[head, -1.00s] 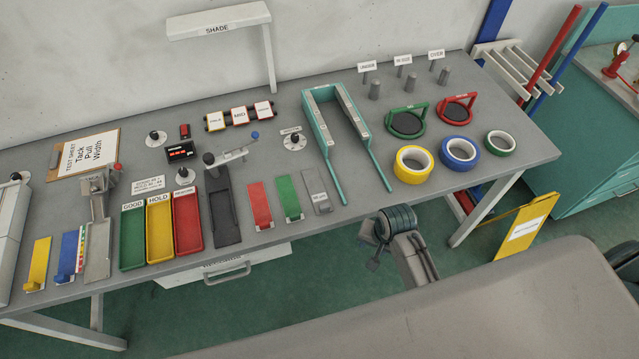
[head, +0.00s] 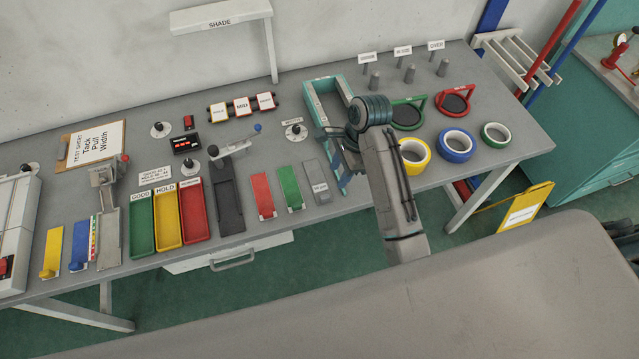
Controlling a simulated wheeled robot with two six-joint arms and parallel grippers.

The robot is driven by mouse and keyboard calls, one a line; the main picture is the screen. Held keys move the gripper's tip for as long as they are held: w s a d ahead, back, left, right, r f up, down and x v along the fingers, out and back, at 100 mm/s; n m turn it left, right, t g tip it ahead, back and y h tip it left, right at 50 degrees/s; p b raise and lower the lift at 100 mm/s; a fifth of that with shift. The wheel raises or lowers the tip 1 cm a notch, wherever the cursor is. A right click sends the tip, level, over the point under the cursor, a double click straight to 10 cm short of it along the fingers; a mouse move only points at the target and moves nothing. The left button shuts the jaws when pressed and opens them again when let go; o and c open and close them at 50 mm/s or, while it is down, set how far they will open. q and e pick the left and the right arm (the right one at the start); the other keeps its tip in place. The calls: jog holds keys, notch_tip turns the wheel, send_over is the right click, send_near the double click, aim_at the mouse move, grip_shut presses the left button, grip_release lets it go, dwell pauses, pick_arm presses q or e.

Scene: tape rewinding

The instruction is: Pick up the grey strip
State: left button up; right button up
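The grey strip (head: 316,180) lies flat on the bench near its front edge, right of the green strip (head: 290,187) and the red strip (head: 262,194). It has a small white label on its near end. My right gripper (head: 343,158) is above the bench, just right of the strip and apart from it, over the teal frame (head: 322,98). It is small and partly hidden by my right wrist, so its opening is unclear. I see nothing held in it. My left gripper is out of view.
The teal frame stands close to the strip's right. Yellow (head: 414,153), blue (head: 456,146) and green (head: 496,135) tape rolls lie further right. A dark grey tray (head: 229,207) with a lever and coloured trays are to the left.

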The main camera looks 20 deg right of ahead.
aim_at(326, 196)
jog(key=b+x, duration=0.1)
jog(key=x, duration=0.4)
jog(key=shift+f+b, duration=0.1)
jog(key=shift+b, duration=0.25)
jog(key=p+x, duration=0.1)
jog(key=x, duration=0.1)
jog(key=p+x, duration=0.1)
jog(key=x, duration=0.1)
jog(key=shift+a+f+p, duration=0.3)
jog(key=shift+a+p, duration=0.05)
jog(key=shift+f, duration=0.3)
grip_shut()
